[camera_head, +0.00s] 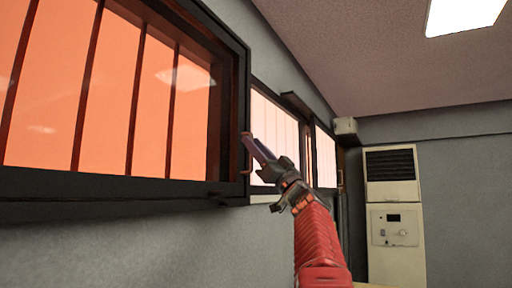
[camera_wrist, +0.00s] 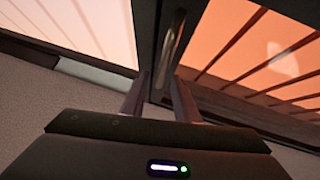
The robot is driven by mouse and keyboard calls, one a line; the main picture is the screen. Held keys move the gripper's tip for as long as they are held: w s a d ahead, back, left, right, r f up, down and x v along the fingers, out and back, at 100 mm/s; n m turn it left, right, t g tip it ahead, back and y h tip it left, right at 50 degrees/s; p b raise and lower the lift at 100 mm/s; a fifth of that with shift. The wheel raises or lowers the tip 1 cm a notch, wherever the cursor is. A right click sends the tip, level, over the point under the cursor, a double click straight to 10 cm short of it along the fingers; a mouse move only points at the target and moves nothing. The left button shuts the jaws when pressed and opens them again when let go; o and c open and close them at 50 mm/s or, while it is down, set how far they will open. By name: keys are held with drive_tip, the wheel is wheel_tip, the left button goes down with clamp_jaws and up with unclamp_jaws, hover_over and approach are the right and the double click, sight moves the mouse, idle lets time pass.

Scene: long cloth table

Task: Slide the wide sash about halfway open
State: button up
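The wide sash, a dark-framed orange pane with dark bars behind it (camera_head: 120,100), fills the left of the head view. In the wrist view its orange pane (camera_wrist: 265,55) is at the right. A slim bar handle (camera_head: 246,153) stands on the dark frame upright at its right end; it shows as a grey bar in the wrist view (camera_wrist: 176,40). My gripper (camera_head: 252,142) is at this handle. In the wrist view the two fingers (camera_wrist: 160,85) are apart, with the handle's lower end between or just beyond them. Contact cannot be told.
Smaller windows with pale panes (camera_head: 275,130) continue along the wall to the right. A cream air-conditioner cabinet (camera_head: 393,215) stands at the far wall, with a small box (camera_head: 345,126) mounted near the corner. A grey wall (camera_head: 110,240) runs below the window frame.

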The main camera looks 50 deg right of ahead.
drive_tip(key=shift+c, duration=0.5)
clamp_jaws()
drive_tip(key=shift+d, duration=0.15)
